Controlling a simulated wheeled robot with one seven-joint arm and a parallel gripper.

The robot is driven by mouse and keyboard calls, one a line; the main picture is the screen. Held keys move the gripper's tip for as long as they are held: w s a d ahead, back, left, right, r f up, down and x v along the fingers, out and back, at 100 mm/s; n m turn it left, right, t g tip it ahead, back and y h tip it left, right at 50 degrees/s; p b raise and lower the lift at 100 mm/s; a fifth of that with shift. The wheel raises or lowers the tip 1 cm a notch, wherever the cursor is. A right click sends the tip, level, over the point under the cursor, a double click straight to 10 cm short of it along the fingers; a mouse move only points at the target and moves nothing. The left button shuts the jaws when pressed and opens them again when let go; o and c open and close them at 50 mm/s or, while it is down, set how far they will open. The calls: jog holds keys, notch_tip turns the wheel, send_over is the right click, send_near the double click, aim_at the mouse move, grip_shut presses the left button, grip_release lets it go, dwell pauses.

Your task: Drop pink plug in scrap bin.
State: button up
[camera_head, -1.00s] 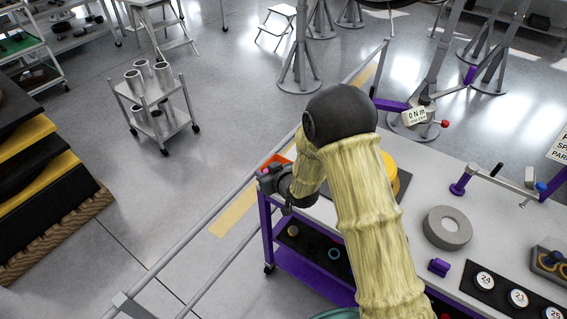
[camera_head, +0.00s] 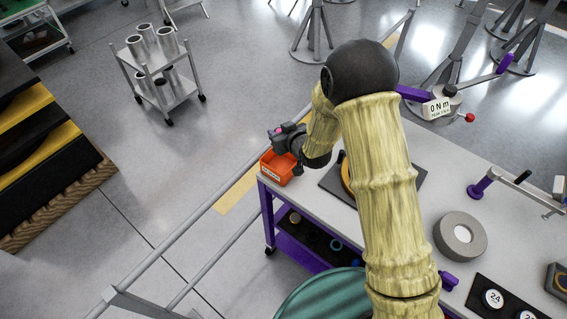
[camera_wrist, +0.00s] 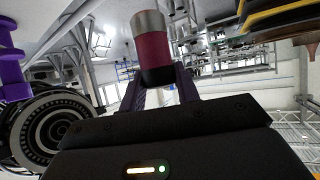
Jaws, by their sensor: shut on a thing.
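The pink plug (camera_wrist: 152,48), dark pink with a pale metal end, is held between the fingers of my gripper (camera_wrist: 160,88) in the wrist view. In the head view my gripper (camera_head: 280,133) shows at the far left corner of the bench, with a small bit of the pink plug (camera_head: 277,131) visible. An orange open bin (camera_head: 283,172) stands on that corner, just below my gripper in the picture. Its label is too small to read. My wrist hides part of its far edge, and I cannot tell the height of the plug above it.
A teal round container (camera_head: 322,297) is at the bottom. A rail (camera_head: 165,246) runs along the left. A trolley with metal cylinders (camera_head: 181,97) stands beyond it.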

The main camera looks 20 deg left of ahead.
jog(key=shift+f, duration=0.1)
notch_tip(320, 180, down, 5)
jog(key=b, duration=0.2)
jog(key=shift+w+b, duration=0.15)
jog(key=shift+b, duration=0.25)
jog(key=shift+a+f, duration=0.1)
jog(key=shift+f, duration=0.2)
jog(key=shift+s+f, duration=0.1)
jog(key=shift+s, duration=0.15)
jog(key=shift+w, duration=0.1)
jog(key=o, duration=0.6)
jog(key=shift+w, duration=0.1)
jog(key=o, duration=0.4)
jog(key=shift+d, duration=0.2)
jog(key=shift+o, duration=0.5)
